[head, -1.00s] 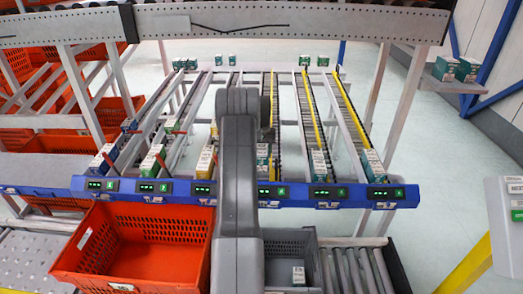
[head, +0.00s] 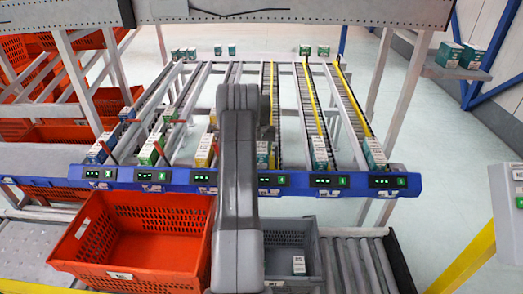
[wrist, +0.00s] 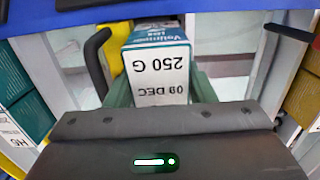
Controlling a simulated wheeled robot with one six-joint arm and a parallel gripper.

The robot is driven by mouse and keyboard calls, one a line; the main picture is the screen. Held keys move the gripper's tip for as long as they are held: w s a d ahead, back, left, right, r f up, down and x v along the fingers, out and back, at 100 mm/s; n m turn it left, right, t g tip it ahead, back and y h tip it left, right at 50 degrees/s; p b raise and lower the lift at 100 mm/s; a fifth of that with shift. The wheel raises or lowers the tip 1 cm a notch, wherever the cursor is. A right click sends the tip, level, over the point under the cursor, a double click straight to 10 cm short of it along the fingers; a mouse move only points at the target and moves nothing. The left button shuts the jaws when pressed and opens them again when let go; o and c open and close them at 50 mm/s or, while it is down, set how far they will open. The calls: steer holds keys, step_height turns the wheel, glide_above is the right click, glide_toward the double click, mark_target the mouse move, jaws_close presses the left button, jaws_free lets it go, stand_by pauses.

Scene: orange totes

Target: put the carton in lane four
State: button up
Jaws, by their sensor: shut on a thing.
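A white carton with a blue-printed end (wrist: 158,68) shows at the middle of the wrist view, marked "250 G" and "09 DEC" upside down. My gripper (wrist: 158,92) is shut on it, with a green finger on each side. Lane four's display (head: 268,180) is on the blue front rail, just right of my arm.
Cartons also stand at the front of other lanes, such as the lane five carton (head: 319,151) and lane six carton (head: 374,153). An empty orange tote (head: 85,229) and a grey tote (head: 311,235) with a small carton (head: 298,264) stand before the rack.

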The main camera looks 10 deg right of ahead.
steer(key=o, duration=1.2)
step_height(320, 180, up, 14)
steer(key=b, duration=0.2)
steer(key=shift+f, duration=0.15)
step_height(320, 180, down, 14)
steer(key=shift+r+p, duration=0.1)
steer(key=shift+p, duration=1)
steer(key=shift+r+p, duration=0.45)
steer(key=shift+r, duration=0.5)
